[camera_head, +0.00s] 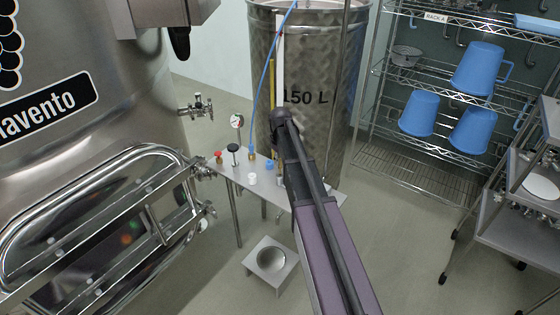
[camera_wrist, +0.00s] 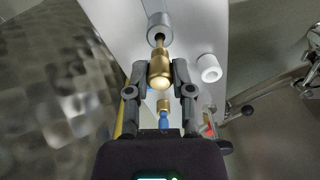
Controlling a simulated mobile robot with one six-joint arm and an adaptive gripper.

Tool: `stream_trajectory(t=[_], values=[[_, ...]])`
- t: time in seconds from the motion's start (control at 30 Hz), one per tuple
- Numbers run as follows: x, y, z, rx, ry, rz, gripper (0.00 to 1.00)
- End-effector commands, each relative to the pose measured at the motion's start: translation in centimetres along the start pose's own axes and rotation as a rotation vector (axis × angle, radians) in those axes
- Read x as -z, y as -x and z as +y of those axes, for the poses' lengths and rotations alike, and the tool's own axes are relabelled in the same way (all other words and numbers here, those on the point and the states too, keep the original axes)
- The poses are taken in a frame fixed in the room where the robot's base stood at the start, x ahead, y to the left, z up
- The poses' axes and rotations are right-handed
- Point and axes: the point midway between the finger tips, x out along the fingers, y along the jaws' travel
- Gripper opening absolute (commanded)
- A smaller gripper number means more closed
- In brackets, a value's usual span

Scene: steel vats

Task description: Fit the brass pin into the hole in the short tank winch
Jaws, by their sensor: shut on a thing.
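A brass pin (camera_wrist: 160,73) shows in the middle of the wrist view, thick at the near end with a thin stem at the far end. My gripper (camera_wrist: 160,66) is shut on its thick part, one finger on each side. The stem points at a short grey cylinder (camera_wrist: 158,20) with a dark opening, which looks like the short tank winch. The stem's end is at this opening; I cannot tell how far inside it is. In the head view my arm hides the gripper, the pin and most of the cylinder.
A small steel table (camera_head: 234,180) carries a white ring-shaped piece (camera_head: 252,179), a blue cap (camera_head: 270,164), a black knob (camera_head: 233,148) and a brass fitting with a blue hose. A 150 L steel tank (camera_head: 330,60) stands close behind.

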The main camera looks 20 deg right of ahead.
Motion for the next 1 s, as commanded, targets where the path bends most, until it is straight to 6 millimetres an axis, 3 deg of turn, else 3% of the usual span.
stream_trajectory(t=[1.0], values=[[0.0, -1.9, 0.0, 0.000, 0.000, 0.000, 0.00]])
